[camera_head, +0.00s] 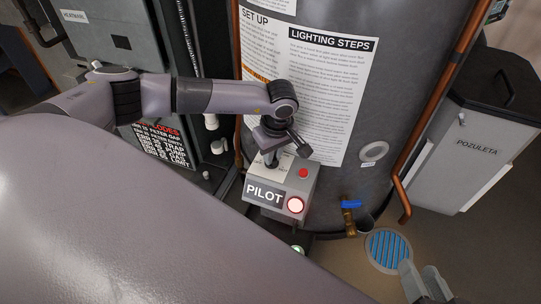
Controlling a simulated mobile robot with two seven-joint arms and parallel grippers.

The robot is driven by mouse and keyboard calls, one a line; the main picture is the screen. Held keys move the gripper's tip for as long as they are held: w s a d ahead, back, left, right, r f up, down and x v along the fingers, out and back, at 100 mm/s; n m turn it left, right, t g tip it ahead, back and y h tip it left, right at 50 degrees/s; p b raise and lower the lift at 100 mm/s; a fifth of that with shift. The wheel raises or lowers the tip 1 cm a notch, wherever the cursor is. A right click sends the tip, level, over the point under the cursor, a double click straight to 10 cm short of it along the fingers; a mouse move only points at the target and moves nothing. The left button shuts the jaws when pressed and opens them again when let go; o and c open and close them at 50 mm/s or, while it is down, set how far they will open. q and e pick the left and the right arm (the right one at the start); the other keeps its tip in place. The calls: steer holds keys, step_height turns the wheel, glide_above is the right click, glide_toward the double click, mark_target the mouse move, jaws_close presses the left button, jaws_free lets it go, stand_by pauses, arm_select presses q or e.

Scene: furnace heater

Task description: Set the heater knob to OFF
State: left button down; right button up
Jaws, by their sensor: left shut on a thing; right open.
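The heater control box (305,187) is a small grey box on the front of the tank. My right gripper (424,284) is open at the bottom right, low and apart from the box.
The grey tank (400,60) carries a "LIGHTING STEPS" sheet (325,80). A copper pipe (437,95) runs down its right side. A brass valve with a blue handle (350,204) sticks out right of the box. A grey bin (470,150) and a blue floor grate (388,250) are at the right.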

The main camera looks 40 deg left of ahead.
stand_by(0.3)
arm_select(q)
steer(key=n, duration=0.3)
steer(key=shift+g+p, duration=0.3)
steer(key=shift+p, duration=0.1)
steer(key=shift+n, duration=0.8)
steer(key=n+p, duration=0.1)
steer(key=n, duration=0.1)
steer(key=shift+w+n+g, duration=0.1)
steer(key=shift+n+g, duration=0.2)
steer(key=shift+n, duration=0.1)
steer(key=c, duration=1)
jaws_free()
